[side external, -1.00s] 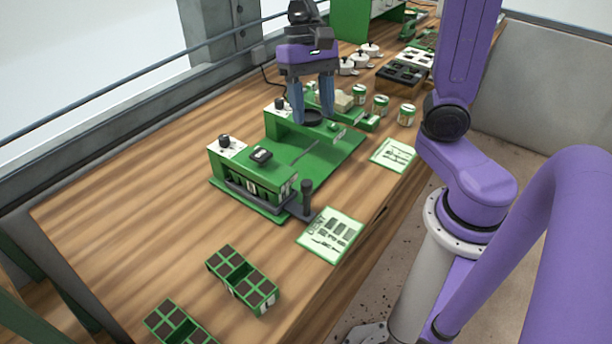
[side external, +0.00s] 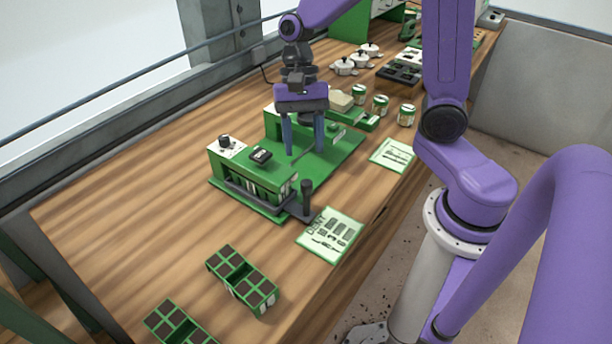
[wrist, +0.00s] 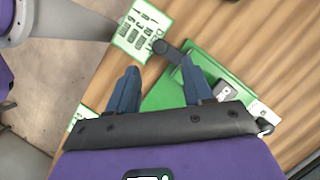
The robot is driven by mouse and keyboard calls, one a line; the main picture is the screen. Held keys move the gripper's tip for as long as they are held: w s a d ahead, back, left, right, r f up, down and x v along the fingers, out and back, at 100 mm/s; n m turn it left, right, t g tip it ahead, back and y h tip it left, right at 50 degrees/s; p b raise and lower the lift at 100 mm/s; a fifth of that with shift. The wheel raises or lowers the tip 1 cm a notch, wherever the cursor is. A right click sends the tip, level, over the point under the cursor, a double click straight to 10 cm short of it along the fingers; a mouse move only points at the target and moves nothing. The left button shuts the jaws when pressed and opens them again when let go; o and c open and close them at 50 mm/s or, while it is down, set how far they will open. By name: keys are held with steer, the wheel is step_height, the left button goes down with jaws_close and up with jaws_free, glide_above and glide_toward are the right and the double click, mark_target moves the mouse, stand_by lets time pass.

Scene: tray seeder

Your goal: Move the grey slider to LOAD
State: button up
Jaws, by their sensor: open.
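The grey slider (side external: 270,202) is a dark bar along the near side of the green tray seeder (side external: 330,158). Its upright black handle (side external: 307,195) stands at the bar's right end. In the wrist view the slider (wrist: 172,52) shows just beyond my fingertips, with its round knob (wrist: 160,46) near the printed card. My gripper (side external: 304,153) is open and empty, pointing down over the green base, behind the handle and apart from it. In the wrist view my gripper (wrist: 160,68) has its two blue fingers spread. I cannot read a LOAD mark in either view.
A printed card (side external: 330,235) lies right of the slider handle, and another card (side external: 393,155) lies farther back. Green seed trays (side external: 242,277) lie at the front. Small cans (side external: 380,105) and white pots (side external: 345,67) stand behind. Bare wood lies at the left front.

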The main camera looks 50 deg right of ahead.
mark_target(306, 181)
steer(key=x, duration=0.8)
